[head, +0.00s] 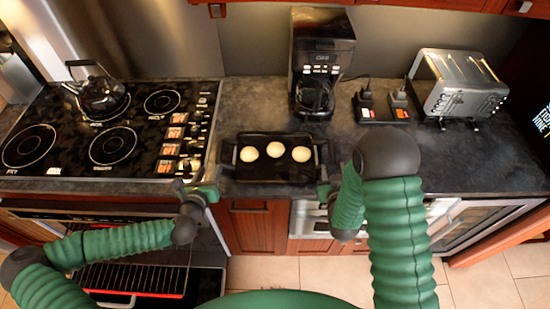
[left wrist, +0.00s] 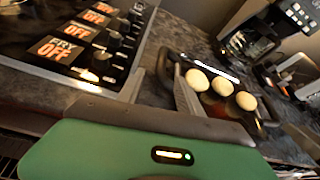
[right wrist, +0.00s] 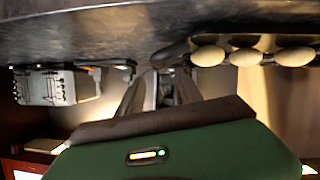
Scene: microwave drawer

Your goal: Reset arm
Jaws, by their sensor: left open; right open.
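My left gripper (head: 207,191) is at the counter's front edge, beside the left end of a black tray (head: 275,175). It is open; in the left wrist view its fingers (left wrist: 174,85) are spread near the tray's near handle. My right gripper (head: 325,188) is at the counter edge by the tray's right end. It is open; its fingers (right wrist: 160,90) show apart in the right wrist view. I cannot tell whether either touches the tray. Three pale round items (head: 275,149) lie in the tray.
A stove (head: 75,150) with a kettle (head: 97,95) is at the left. A coffee maker (head: 320,60) stands behind the tray. An open oven (head: 135,278) with a rack is below the stove.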

